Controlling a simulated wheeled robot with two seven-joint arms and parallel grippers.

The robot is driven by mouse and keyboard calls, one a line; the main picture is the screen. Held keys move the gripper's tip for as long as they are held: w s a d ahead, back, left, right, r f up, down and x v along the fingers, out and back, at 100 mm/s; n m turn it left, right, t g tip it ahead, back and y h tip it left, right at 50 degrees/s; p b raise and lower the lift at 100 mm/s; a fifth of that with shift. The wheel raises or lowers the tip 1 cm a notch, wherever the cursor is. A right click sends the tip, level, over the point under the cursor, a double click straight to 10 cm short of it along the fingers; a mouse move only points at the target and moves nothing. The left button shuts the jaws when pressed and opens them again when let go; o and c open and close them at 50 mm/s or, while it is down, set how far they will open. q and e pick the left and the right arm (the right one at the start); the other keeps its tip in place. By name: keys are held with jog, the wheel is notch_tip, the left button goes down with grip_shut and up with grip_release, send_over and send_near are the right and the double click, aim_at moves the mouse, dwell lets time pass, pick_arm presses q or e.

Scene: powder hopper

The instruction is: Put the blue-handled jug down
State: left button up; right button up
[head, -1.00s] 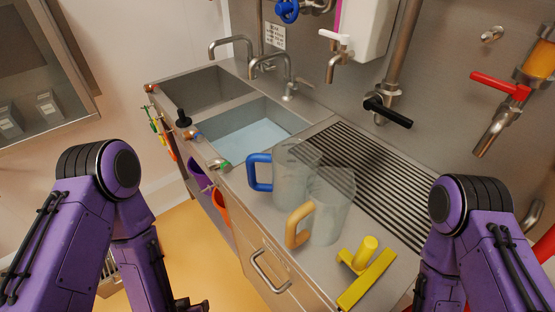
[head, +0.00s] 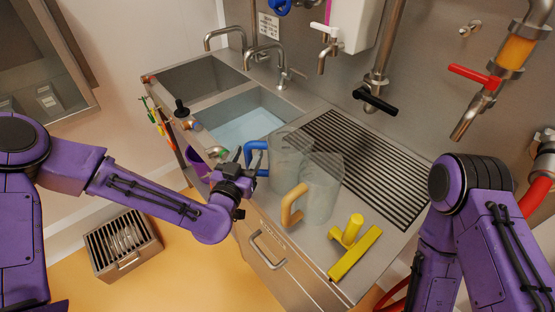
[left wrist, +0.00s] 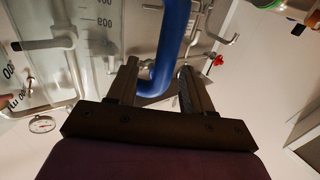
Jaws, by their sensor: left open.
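The blue-handled jug (head: 287,158) is clear and stands upright on the steel counter, left of the drainer grooves. Its blue handle (head: 256,158) points left, toward my left gripper (head: 241,165). In the left wrist view the blue handle (left wrist: 171,48) passes between the two open fingers of my left gripper (left wrist: 157,75), and the jug's marked clear wall (left wrist: 100,45) fills the left side. The fingers are not closed on the handle. My right arm shows at the right of the head view, but its gripper is out of view.
A clear jug with an orange handle (head: 322,190) stands close in front of the blue-handled one. A yellow tool (head: 355,252) lies nearer the counter's front edge. The ribbed drainer (head: 370,170) is clear. A sink basin (head: 245,118) lies behind left.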

pick_arm(q)
jog(key=shift+w+r, duration=0.15)
jog(key=shift+w, duration=0.4)
jog(key=shift+w+f, duration=0.35)
jog(key=shift+w, duration=0.25)
jog(key=shift+s+r, duration=0.15)
jog(key=shift+s, duration=0.1)
grip_shut()
jog(key=shift+w, duration=0.15)
